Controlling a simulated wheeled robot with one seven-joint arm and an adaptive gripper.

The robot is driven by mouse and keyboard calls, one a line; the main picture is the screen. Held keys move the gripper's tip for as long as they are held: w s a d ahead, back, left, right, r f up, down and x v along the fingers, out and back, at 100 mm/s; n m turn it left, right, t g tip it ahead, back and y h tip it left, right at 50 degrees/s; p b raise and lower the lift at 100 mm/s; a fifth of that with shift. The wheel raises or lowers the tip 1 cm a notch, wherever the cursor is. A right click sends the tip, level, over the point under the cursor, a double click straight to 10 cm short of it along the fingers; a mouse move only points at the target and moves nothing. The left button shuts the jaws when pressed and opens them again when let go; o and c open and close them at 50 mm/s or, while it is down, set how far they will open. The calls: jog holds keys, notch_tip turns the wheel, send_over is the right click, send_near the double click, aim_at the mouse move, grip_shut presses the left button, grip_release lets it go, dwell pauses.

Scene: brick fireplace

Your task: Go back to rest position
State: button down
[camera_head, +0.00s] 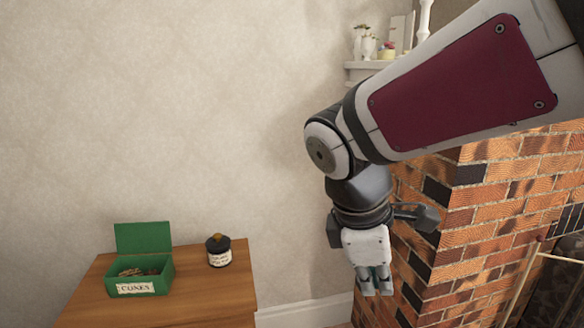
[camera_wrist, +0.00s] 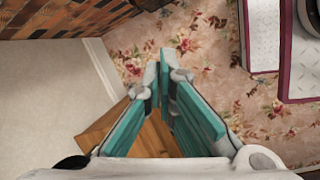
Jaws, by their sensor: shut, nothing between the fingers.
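My gripper (camera_head: 376,286) hangs pointing down at the end of my arm in the head view, in front of the brick fireplace and to the right of the wooden table. In the wrist view its teal-padded fingers (camera_wrist: 164,72) come together at the tips, with nothing between them. It is apart from the table and everything on it.
A wooden table (camera_head: 215,290) at lower left bears an open green box (camera_head: 155,279) labelled "CONES" and a dark jar (camera_head: 218,251). The brick fireplace (camera_head: 470,220) stands close on the right. Ornaments (camera_head: 368,45) stand on a white shelf. Floral carpet (camera_wrist: 205,30) covers the floor.

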jog(key=s+d+m+g+y, duration=0.15)
jog(key=s+d+m, duration=0.25)
jog(key=s+m, duration=0.55)
jog(key=s+d+m+y, duration=0.25)
jog(key=s+m, duration=0.35)
jog(key=s, duration=0.6)
notch_tip(320, 180, up, 21)
jog(key=t+p, duration=0.3)
jog(key=p, duration=1.7)
jog(key=shift+w+d+t+h, duration=0.3)
jog(key=shift+t+h, duration=0.05)
jog(key=shift+h, duration=0.05)
jog(key=shift+r, duration=0.1)
